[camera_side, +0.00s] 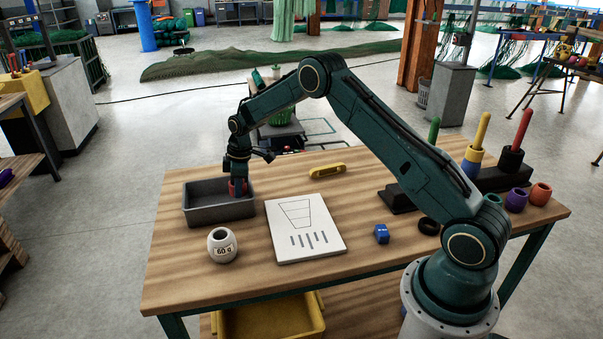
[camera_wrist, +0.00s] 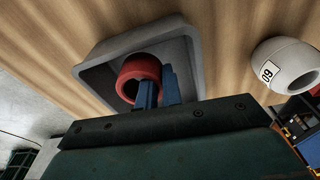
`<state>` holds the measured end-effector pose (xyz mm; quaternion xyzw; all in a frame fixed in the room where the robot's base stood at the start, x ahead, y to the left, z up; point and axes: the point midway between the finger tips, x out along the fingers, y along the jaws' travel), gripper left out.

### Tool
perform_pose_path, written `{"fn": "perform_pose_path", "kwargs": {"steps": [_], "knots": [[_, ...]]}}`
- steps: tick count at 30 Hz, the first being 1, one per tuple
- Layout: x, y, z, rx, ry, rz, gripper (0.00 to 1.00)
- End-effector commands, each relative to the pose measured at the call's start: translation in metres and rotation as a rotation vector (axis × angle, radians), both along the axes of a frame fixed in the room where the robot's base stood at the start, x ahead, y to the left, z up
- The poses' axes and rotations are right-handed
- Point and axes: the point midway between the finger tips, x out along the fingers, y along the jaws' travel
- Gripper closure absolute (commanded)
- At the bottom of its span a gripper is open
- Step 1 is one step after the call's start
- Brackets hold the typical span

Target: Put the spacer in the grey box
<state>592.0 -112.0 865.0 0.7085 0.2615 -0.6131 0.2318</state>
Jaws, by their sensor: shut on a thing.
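The spacer, a red ring (camera_wrist: 127,70), is held by my gripper (camera_wrist: 158,82) in the wrist view. The two blue fingers grip its wall, one finger inside the ring and one outside. The grey box (camera_side: 218,213) is an open tray at the left of the table in the side view, and it also shows in the wrist view (camera_wrist: 192,38). My gripper (camera_side: 238,186) points down over the right part of the box, with the spacer at or just inside the rim. I cannot tell whether the spacer touches the box floor.
A yellow part (camera_side: 328,170), a blue block (camera_side: 382,234) and a black ring (camera_side: 429,226) lie farther right. Several rings and pegs stand at the far right.

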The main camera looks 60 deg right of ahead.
Motion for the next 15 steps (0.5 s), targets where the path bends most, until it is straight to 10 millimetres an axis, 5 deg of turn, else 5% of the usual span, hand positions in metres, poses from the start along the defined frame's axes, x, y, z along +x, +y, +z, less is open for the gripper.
{"fn": "perform_pose_path", "kwargs": {"steps": [15], "knots": [[0.0, 0.0, -0.039, 0.0, 0.001, -0.001, 1.0]]}}
